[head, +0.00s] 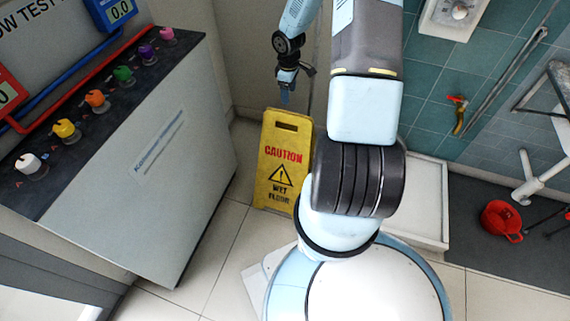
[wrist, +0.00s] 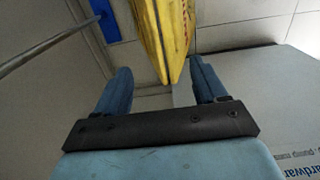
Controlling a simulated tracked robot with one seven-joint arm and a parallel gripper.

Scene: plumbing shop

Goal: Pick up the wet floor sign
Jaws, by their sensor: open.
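The yellow wet floor sign (head: 282,168) stands on the tiled floor in the middle of the head view, with a slot near its top and "Caution wet floor" on its face. My gripper (head: 286,92) is just above the sign's top edge, pointing down. In the wrist view, the sign's yellow top (wrist: 165,40) shows between my two blue fingers (wrist: 162,88), which are apart. I cannot tell whether either finger touches the sign. Part of the sign's right side is hidden behind my arm in the head view.
A grey test bench (head: 150,170) with several coloured knobs stands to the left. A white shower-tray-like base (head: 428,205) lies right of the sign. A red pan-like object (head: 500,220) sits on the dark mat at right. Floor in front of the sign is partly clear.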

